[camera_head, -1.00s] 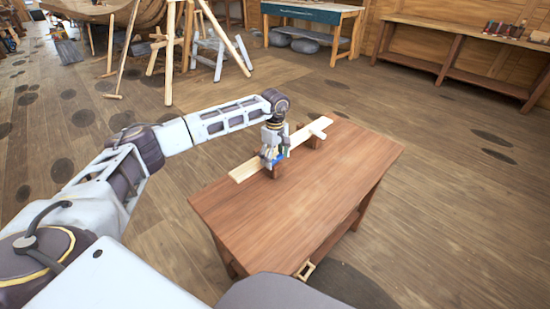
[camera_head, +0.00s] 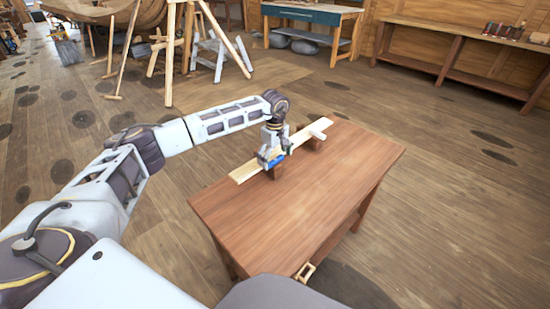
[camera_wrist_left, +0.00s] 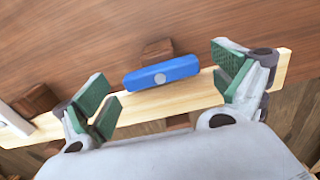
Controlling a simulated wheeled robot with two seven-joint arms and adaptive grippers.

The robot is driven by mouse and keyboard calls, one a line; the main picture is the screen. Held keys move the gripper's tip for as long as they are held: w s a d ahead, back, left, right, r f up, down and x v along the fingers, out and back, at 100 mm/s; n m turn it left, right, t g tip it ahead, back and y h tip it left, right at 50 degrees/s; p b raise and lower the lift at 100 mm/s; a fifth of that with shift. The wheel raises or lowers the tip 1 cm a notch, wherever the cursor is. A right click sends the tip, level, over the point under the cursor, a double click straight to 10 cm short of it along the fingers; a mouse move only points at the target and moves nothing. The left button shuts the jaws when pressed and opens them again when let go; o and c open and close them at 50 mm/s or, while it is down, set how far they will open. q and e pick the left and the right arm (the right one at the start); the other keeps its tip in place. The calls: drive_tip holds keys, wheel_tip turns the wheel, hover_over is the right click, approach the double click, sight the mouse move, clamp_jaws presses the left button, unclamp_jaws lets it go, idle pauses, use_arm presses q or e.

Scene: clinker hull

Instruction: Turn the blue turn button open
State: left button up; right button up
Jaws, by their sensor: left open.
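The blue turn button (camera_head: 275,160) sits on the pale plank (camera_head: 243,174) on the brown table. In the left wrist view the blue button (camera_wrist_left: 161,73) is a rounded bar with a grey centre pin, lying along the plank (camera_wrist_left: 268,69). My left gripper (camera_head: 271,158) is over the button. In the left wrist view its green-padded fingers (camera_wrist_left: 162,92) are wide apart, beyond the two ends of the button, with gaps showing. The fingers partly hide the button in the head view. My right gripper is not in view.
A white turn button (camera_head: 319,129) lies across the plank's far part; it also shows in the wrist view (camera_wrist_left: 14,120). Brown blocks (camera_wrist_left: 157,50) support the plank. The table's front and right (camera_head: 320,185) are clear. A workbench (camera_head: 311,13) stands behind.

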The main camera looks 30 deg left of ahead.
use_arm(q)
wheel_tip(320, 180, up, 12)
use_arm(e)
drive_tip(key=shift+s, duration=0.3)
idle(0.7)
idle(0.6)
use_arm(q)
wheel_tip(320, 180, up, 4)
drive_tip(key=p, duration=0.4)
hover_over(275, 160)
wheel_tip(275, 160, up, 17)
drive_tip(key=p, duration=1.7)
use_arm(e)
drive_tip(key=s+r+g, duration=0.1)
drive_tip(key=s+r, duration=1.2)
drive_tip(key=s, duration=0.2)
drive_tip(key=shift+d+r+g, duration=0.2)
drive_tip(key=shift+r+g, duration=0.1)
use_arm(q)
drive_tip(key=shift+w+r+p, duration=0.1)
drive_tip(key=shift+r+p, duration=0.35)
drive_tip(key=shift+p, duration=0.05)
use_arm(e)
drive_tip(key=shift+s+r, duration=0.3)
